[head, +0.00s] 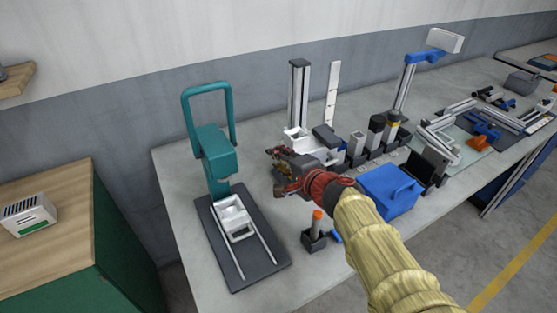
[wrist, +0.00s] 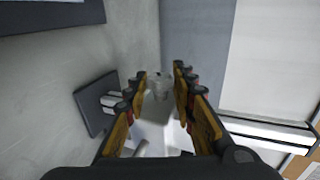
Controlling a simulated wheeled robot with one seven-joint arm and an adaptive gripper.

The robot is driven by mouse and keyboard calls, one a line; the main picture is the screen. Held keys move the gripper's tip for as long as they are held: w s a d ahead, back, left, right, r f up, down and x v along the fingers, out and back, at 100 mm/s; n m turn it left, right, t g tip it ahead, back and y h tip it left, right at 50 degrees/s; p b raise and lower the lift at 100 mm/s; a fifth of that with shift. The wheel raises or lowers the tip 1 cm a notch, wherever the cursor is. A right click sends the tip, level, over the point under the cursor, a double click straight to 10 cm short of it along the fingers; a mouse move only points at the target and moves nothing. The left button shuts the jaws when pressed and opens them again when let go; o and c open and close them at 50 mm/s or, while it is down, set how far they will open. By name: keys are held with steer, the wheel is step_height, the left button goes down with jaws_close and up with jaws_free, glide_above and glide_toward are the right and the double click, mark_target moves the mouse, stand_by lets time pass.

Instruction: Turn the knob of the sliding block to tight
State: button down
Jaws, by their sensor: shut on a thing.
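A white sliding block (head: 296,136) sits low on an upright grey metal column (head: 299,90) at the back of the bench. My gripper (head: 281,158) is at the block's near side, at the end of my red and yellow arm. In the wrist view, the two yellow-and-black fingers (wrist: 160,78) reach forward on either side of a small grey knob (wrist: 160,88). The white block body (wrist: 158,108) shows between them. The gripper is shut on the knob, though finger contact is hard to make out. The knob is hidden in the head view, and no tight marking is readable.
A teal press-like stand (head: 214,150) on a dark base is at left. A small holder with an orange-topped tool (head: 317,220) stands in front. A blue box (head: 388,190) and several dark-based blocks are at right. A white graduated strip (head: 332,92) stands beside the column.

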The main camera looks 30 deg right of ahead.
steer(key=shift+f+t, duration=0.25)
steer(key=shift+t, duration=0.75)
steer(key=c, duration=1.5)
jaws_free()
steer(key=shift+s+r, duration=0.1)
steer(key=shift+s, duration=0.05)
steer(key=shift+s+r, duration=0.2)
steer(key=shift+s, duration=1)
steer(key=shift+s+r, duration=0.25)
steer(key=shift+s, duration=0.95)
steer(key=shift+s+r, duration=0.2)
steer(key=shift+s, duration=1)
